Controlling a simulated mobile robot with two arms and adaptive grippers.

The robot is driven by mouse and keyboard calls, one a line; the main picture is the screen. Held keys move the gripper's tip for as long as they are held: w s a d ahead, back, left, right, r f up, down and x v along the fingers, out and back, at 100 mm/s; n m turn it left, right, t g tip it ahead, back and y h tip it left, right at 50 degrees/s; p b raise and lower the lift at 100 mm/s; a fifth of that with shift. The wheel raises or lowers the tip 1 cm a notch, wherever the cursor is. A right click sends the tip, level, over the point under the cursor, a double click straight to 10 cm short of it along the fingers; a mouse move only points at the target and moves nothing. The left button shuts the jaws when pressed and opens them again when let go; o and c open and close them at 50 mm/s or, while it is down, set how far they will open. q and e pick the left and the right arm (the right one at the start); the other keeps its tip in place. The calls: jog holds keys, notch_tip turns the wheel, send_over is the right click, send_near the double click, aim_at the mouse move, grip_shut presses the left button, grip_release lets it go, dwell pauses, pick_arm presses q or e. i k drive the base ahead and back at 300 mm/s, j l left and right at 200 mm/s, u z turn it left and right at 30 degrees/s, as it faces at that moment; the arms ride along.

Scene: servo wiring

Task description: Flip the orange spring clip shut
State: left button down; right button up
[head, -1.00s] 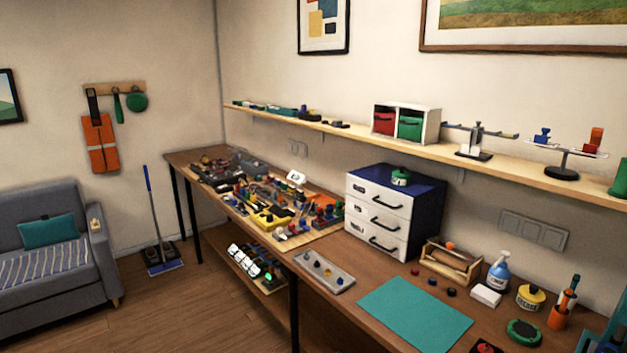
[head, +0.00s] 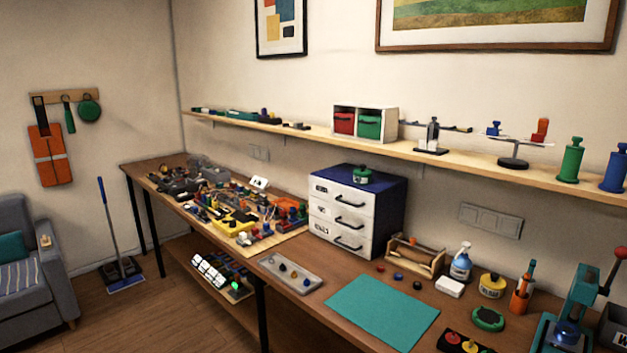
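No orange spring clip can be made out. Many small parts crowd a light wooden board (head: 283,240) on the left part of the workbench (head: 312,302), too small to tell apart; some of them are yellow, red, blue and green. Neither of my grippers is in view.
A white drawer unit with a blue top (head: 345,215) stands behind a grey tray (head: 289,272) and a teal mat (head: 382,312). A spray bottle (head: 461,266), a green round item (head: 488,319) and a teal press (head: 577,300) stand at right. A wall shelf (head: 400,148) runs above.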

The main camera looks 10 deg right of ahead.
aim_at(543, 123)
jog(key=z, duration=1.25)
